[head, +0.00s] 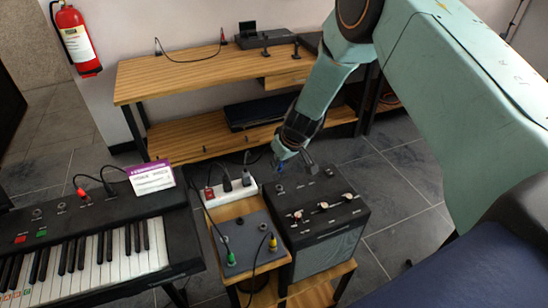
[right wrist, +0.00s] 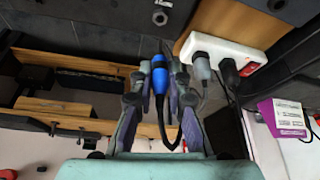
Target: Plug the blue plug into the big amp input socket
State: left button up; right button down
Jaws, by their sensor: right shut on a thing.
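My right gripper (head: 294,163) is shut on the blue plug (right wrist: 160,78). In the right wrist view the plug sits between the two fingers, with its black cable curving back from it. The plug also shows small in the head view (head: 279,165), partly hidden by the gripper. The gripper is above the back left part of the big amp (head: 340,213), a black box with knobs and sockets on top. A round amp socket (head: 280,188) lies near that corner; it also shows in the right wrist view (right wrist: 160,18), apart from the plug. My left gripper is out of view.
A white power strip (head: 228,188) with plugs stands left of the amp. A grey pedal board (head: 246,238) with green and yellow plugs is in front of it. A keyboard (head: 95,240) with a purple card (head: 152,177) is farther left. A wooden shelf bench (head: 200,76) stands behind.

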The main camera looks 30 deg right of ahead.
aim_at(276, 186)
jog(key=shift+d+f+b, duration=0.1)
jog(key=shift+f+b, duration=0.6)
jog(key=shift+f, duration=0.25)
notch_tip(276, 186, down, 3)
jog(key=shift+r+b, duration=0.15)
jog(key=shift+b, duration=1)
jog(key=shift+f+b, duration=0.3)
jog(key=shift+f, duration=0.1)
jog(key=shift+r, duration=0.1)
jog(key=shift+b, duration=0.55)
jog(key=shift+f+b, duration=1.15)
jog(key=shift+b, duration=0.05)
dwell(0.5)
jog(key=shift+s+f, duration=0.1)
jog(key=shift+s, duration=0.05)
